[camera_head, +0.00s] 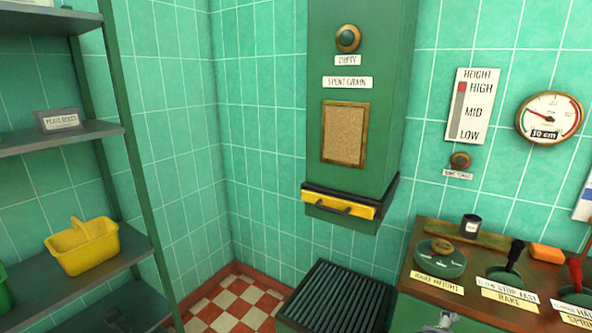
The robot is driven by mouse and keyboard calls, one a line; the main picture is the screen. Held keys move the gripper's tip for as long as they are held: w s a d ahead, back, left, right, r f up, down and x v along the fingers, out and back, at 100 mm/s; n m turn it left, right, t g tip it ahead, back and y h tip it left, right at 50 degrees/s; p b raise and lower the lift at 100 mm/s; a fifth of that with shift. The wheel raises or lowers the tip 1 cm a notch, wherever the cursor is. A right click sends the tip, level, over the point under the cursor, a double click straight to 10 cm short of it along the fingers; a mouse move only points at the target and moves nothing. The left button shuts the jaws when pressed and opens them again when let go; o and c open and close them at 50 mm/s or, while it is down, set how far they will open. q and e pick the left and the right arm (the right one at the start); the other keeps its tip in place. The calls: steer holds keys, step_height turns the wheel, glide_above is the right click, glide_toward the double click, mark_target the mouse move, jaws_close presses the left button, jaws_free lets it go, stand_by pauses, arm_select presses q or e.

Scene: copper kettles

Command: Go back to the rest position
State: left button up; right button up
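A small grey part of what looks like my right gripper (440,322) shows at the bottom edge, in front of the green control desk. Both are mostly cut off by the frame, so their fingers cannot be made out. I see nothing held in either.
A green metal shelf (60,138) at the left holds a yellow basket (83,247). A green spent grain unit (385,70) with a yellow drawer front (338,204) hangs above a dark slatted box (335,295). The control desk (408,262) bears levers and a dial. Checkered floor (232,305) shows between.

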steer(key=s+a+f+m+g+y, duration=0.1)
steer(key=s+a+f+m+y, duration=0.4)
steer(key=s, duration=0.4)
steer(key=s+a+f+m+g+y, duration=0.1)
steer(key=s+a+f+m+y, duration=0.25)
steer(key=s+a+m, duration=0.4)
steer(key=s+d+f+n+g+p, duration=0.1)
steer(key=s+f+p, duration=0.1)
steer(key=f, duration=0.9)
steer(key=s+d+f+g+p, duration=0.1)
steer(key=s+d+f+p, duration=0.1)
steer(key=f, duration=0.9)
steer(key=s+f+p, duration=0.2)
steer(key=s+f, duration=0.4)
steer(key=s, duration=0.3)
steer(key=s+f+p, duration=0.1)
steer(key=s+f, duration=0.6)
steer(key=s, duration=0.2)
steer(key=shift+s+d+g+p, duration=0.3)
steer(key=shift+d+g+p, duration=0.05)
steer(key=shift+g, duration=0.05)
